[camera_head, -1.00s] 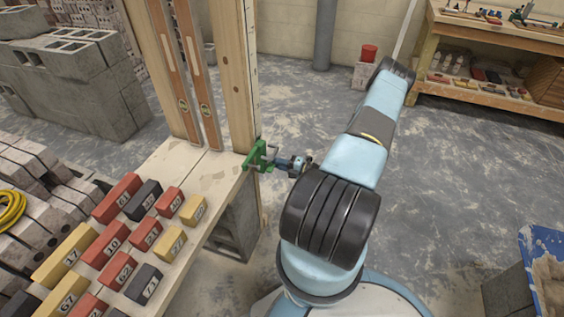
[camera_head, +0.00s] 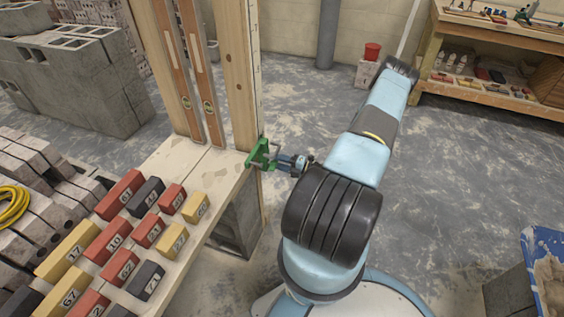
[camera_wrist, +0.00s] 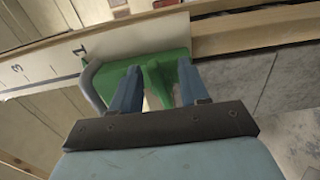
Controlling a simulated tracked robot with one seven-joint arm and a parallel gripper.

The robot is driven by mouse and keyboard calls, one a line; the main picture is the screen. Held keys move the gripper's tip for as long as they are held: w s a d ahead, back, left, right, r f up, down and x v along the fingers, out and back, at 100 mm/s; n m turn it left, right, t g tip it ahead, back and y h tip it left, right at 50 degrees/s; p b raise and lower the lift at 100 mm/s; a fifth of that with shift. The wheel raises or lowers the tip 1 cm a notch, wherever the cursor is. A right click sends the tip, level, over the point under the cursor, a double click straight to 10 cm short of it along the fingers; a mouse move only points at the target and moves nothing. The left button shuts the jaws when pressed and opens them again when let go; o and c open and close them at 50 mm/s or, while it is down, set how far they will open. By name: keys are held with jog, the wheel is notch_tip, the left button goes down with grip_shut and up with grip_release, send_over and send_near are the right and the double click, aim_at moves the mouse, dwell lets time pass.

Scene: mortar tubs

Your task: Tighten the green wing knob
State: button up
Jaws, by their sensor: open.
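A green clamp (camera_head: 258,153) sits on the upright wooden post at the end of the bench in the head view. Its green body (camera_wrist: 150,60) fills the middle of the wrist view. A green wing (camera_wrist: 155,84), which looks like the wing knob, stands between my two blue fingers. My gripper (camera_wrist: 159,70) is open, with one finger on each side of the wing and gaps showing. In the head view my gripper (camera_head: 284,161) is right of the clamp at about its height. Fingertip contact with the clamp body cannot be told.
The wooden post (camera_head: 238,80) carries a marked scale. Two wooden spirit levels (camera_head: 205,95) stand beside it. Numbered blocks (camera_head: 120,235) lie on the bench. Concrete blocks (camera_head: 85,85) are stacked behind it.

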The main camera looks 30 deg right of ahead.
jog(key=v, duration=1.3)
jog(key=shift+s+d, duration=0.15)
jog(key=shift+s, duration=0.05)
jog(key=shift+f, duration=0.1)
